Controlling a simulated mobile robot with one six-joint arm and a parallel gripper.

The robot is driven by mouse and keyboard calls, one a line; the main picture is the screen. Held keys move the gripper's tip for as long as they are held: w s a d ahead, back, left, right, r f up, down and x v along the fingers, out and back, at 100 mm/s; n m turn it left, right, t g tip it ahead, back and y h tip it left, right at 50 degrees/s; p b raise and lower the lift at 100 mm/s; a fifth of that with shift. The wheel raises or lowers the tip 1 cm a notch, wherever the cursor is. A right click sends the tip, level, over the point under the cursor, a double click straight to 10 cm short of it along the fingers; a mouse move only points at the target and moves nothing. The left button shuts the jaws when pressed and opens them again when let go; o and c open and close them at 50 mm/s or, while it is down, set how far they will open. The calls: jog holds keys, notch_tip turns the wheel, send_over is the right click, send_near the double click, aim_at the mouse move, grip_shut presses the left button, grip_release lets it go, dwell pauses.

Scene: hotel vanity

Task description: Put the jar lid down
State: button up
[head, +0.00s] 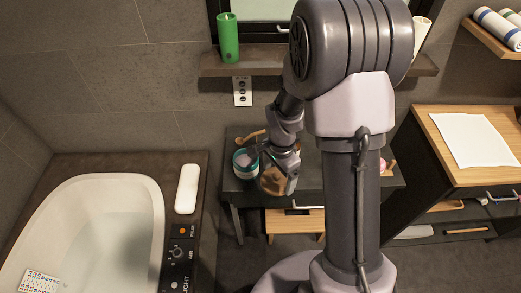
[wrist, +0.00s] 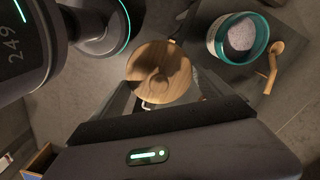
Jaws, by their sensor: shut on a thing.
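The round wooden jar lid (wrist: 160,68) is between the fingers of my gripper (wrist: 163,88), which is shut on it. In the head view the lid (head: 272,184) is at the front left of the dark vanity table, and my gripper (head: 279,176) partly covers it. A teal-rimmed jar (wrist: 238,38) stands open, with pale contents showing. It is also in the head view (head: 241,165), just left of the lid. The lid appears to be apart from the jar; its height over the table is hard to tell.
A small wooden utensil (wrist: 270,66) lies beside the jar on the dark table (head: 240,192). My arm hides much of the table's middle. A bathtub (head: 150,215) is at left, a wooden-topped cabinet (head: 440,125) at right.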

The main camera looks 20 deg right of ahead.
aim_at(262, 180)
jog(key=shift+w+a+r+n, duration=0.1)
jog(key=shift+w+a+n, duration=0.15)
jog(key=shift+n, duration=0.45)
jog(key=a+r+n, duration=0.1)
jog(key=n, duration=0.2)
jog(key=a+r+n+b, duration=0.1)
jog(key=n, duration=0.3)
jog(key=a+n+b, duration=0.1)
jog(key=a+n, duration=0.1)
jog(key=n, duration=0.1)
jog(key=shift+w+a+r+n, duration=0.1)
jog(key=shift+w+r+n, duration=0.2)
jog(key=shift+w+r, duration=0.1)
jog(key=n, duration=0.1)
jog(key=r+n, duration=0.1)
jog(key=shift+a+n, duration=0.3)
jog(key=shift+a, duration=0.1)
jog(key=shift+s, duration=0.1)
